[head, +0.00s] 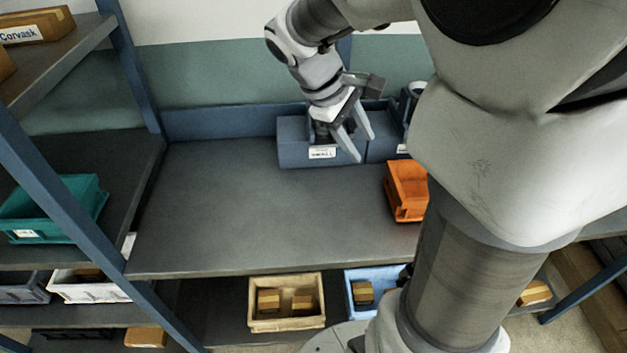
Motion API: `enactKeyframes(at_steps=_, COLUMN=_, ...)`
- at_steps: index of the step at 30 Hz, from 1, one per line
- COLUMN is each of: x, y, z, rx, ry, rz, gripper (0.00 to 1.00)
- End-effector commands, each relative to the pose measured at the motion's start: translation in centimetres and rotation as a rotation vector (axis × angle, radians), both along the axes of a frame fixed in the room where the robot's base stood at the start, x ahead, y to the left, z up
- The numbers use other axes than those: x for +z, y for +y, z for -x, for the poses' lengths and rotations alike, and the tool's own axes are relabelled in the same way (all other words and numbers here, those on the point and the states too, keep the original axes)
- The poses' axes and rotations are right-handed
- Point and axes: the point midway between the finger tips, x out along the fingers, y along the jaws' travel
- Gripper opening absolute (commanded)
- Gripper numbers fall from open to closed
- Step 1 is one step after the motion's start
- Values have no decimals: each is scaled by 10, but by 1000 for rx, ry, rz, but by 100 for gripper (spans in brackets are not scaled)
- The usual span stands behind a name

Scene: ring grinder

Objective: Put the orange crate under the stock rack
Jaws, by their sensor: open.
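The orange crate (405,192) sits on the dark grey shelf surface at the right, partly hidden behind my arm. My gripper (364,148) is open and empty, with its fingers pointing down. It is above and to the left of the orange crate, in front of a blue-grey bin with a white label, and apart from the crate. The rack (210,225) has blue posts and dark shelves. The space under its wide shelf shows below the front edge.
Blue-grey bins (292,148) stand at the back of the shelf. Below are a beige crate (286,325) and a light blue crate (352,307) with boxes. A teal crate (60,215) is on the left rack. The shelf's left and middle are clear.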

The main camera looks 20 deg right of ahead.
Motion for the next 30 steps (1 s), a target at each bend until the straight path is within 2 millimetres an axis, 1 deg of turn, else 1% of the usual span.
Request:
enactKeyframes(at_steps=1, x=7, y=9, z=10, rx=-22, ry=-49, rz=-30, gripper=48)
enactKeyframes(at_steps=6, x=20, y=39, z=36, rx=-104, ry=-202, rz=-146, gripper=48)
enactKeyframes(at_steps=12, x=32, y=74, z=67, rx=-199, ry=-370, rz=-295, gripper=48)
enactKeyframes(at_steps=18, x=38, y=104, z=94, rx=-294, ry=-522, rz=-450, gripper=48)
enactKeyframes(at_steps=24, x=39, y=123, z=110, rx=-355, ry=-608, rz=-562, gripper=48)
enactKeyframes(at_steps=30, x=39, y=129, z=115, rx=-375, ry=-631, rz=-597, gripper=48)
